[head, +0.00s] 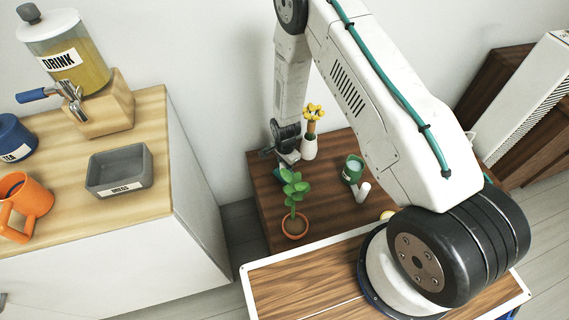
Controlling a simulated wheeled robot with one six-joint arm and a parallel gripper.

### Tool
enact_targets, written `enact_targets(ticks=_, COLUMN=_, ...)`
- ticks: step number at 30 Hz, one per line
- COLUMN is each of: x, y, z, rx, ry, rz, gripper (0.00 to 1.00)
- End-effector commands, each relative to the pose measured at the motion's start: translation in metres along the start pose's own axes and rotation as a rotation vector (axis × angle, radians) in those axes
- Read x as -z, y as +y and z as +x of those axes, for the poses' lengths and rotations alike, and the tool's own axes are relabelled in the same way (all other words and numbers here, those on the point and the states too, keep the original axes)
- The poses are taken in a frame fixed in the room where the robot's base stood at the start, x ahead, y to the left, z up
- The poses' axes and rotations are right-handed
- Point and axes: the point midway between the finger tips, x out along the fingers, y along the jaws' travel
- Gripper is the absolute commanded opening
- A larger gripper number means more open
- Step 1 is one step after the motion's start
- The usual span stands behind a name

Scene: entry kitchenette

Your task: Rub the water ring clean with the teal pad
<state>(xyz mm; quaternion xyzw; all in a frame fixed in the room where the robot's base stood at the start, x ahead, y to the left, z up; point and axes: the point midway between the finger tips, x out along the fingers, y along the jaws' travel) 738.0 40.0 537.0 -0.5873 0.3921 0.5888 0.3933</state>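My gripper (287,158) is low over the back left of the dark brown wooden table (334,214), seen small and from behind my arm. A bit of teal, likely the teal pad (280,173), shows just below the fingertips, partly covered by the gripper and the plant's leaves. I cannot tell whether the fingers are shut on it or only above it. I see no water ring in this view; part of the tabletop is hidden behind my gripper, my arm and the plant.
A potted plant (294,226) stands just in front of my gripper. A white vase with yellow flowers (309,148) stands close to its right. A green mug (352,170) and a white cylinder (363,192) stand farther right. A counter (148,194) with a drink dispenser (78,75) is left.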

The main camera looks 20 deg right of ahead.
Motion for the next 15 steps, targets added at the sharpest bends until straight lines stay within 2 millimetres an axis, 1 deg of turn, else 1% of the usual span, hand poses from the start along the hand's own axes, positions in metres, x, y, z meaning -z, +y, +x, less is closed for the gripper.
enact_targets(ticks=4, x=-0.0025, y=0.0055, z=-0.0009, rx=0.000, ry=0.000, rz=0.000, gripper=0.02)
enact_targets(ticks=15, x=-0.0020, y=0.0048, z=-0.0010, rx=0.000, ry=0.000, rz=0.001, gripper=0.02)
